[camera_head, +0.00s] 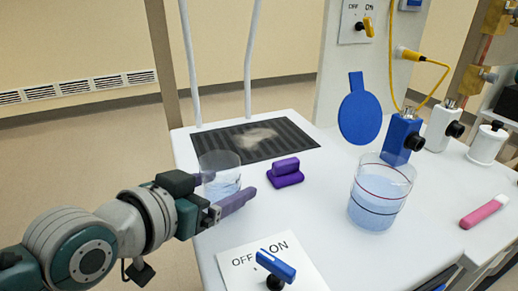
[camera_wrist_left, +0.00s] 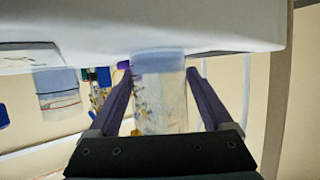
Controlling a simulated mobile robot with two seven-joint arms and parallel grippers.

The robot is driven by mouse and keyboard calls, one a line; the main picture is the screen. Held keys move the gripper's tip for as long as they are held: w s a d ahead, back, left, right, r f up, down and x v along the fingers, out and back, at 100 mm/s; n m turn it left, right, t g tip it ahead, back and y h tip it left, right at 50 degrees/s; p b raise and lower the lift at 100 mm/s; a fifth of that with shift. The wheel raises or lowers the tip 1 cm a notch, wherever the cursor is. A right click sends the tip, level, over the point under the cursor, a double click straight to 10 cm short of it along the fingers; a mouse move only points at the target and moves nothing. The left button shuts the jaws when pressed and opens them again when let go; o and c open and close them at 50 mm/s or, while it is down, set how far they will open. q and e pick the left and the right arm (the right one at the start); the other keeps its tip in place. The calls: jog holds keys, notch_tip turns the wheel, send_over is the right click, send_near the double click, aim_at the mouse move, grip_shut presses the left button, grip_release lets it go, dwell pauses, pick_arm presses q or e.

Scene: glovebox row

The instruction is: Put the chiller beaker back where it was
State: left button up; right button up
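A small clear beaker (camera_head: 220,182) with a little pale liquid stands on the white bench, just in front of a dark striped plate (camera_head: 290,138) with a whitish patch. My left gripper (camera_head: 228,192) is low at this beaker, its purple fingers on either side. In the left wrist view the beaker (camera_wrist_left: 160,95) is between the fingers, with a gap showing on the right side, so the gripper looks open around it. A larger beaker (camera_head: 380,195) with pale blue liquid and red and dark rings stands at the right. No label shows which is the chiller beaker. My right gripper is out of view.
Purple blocks (camera_head: 285,178) lie right of the small beaker. A blue round paddle (camera_head: 360,115), a blue device (camera_head: 400,138) and a pink stick (camera_head: 484,211) are farther right. An OFF/ON switch (camera_head: 275,264) with a blue handle is at the front. Bench between beakers is mostly clear.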

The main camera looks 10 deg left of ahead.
pick_arm(q)
jog(key=shift+o, duration=1)
jog(key=shift+r, duration=0.25)
jog(key=s+a+r+n+g+y+p, duration=0.1)
jog(key=s+g, duration=0.3)
jog(key=s, duration=0.9)
jog(key=s+a+r+g+y+p, duration=0.1)
jog(key=s+a+g+y+p, duration=0.1)
jog(key=s, duration=1.1)
jog(key=a+g+y, duration=0.1)
jog(key=a+g, duration=0.1)
jog(key=g, duration=0.1)
jog(key=shift+a+r+n+p, duration=0.15)
jog(key=shift+r+n+p, duration=0.15)
jog(key=shift+n, duration=0.1)
